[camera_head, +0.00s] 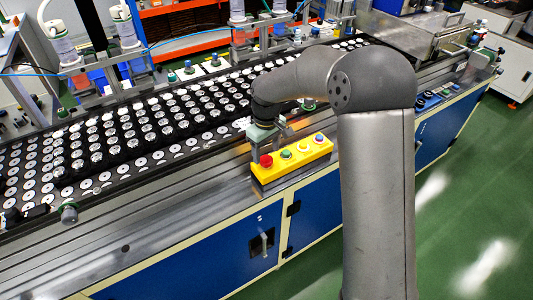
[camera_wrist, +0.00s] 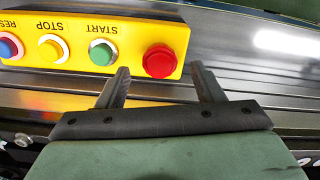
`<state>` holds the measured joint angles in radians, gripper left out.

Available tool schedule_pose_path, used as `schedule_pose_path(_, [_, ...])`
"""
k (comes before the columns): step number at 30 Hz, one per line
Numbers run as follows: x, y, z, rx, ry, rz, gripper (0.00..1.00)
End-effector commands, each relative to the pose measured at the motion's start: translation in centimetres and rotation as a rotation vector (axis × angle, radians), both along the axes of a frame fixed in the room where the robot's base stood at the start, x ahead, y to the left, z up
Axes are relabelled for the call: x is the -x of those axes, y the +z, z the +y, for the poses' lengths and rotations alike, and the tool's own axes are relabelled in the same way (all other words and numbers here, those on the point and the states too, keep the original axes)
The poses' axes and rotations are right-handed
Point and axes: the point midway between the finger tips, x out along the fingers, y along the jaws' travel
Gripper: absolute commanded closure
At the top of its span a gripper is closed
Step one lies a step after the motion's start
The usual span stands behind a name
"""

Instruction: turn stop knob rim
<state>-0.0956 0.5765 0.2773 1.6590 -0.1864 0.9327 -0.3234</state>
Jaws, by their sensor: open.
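A yellow control box (camera_head: 291,164) sits on the metal front ledge of the machine. In the wrist view the box (camera_wrist: 80,72) shows upside down, with a round red knob (camera_wrist: 159,61) at its right end. The red knob also shows at the box's left end in the head view (camera_head: 266,160). My gripper (camera_wrist: 160,68) is open and empty. In the wrist view its fingertips appear to either side of the red knob, one towards the green button, the other beyond the box end. I cannot tell whether they touch the knob.
The green START button (camera_wrist: 102,52) is beside the red knob, then the yellow STOP button (camera_wrist: 53,48) and a blue button (camera_wrist: 8,47). A conveyor tray area (camera_head: 120,135) with several rows of round parts lies behind the box.

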Motion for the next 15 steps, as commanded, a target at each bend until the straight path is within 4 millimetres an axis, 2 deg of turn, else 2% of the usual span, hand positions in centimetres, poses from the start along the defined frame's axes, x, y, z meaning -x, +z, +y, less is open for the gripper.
schedule_pose_path(6, [0.0, -2.3, 0.0, 0.000, -0.002, 0.000, 0.39])
schedule_pose_path(15, [0.0, -2.8, 0.0, 0.000, -0.002, 0.000, 0.39])
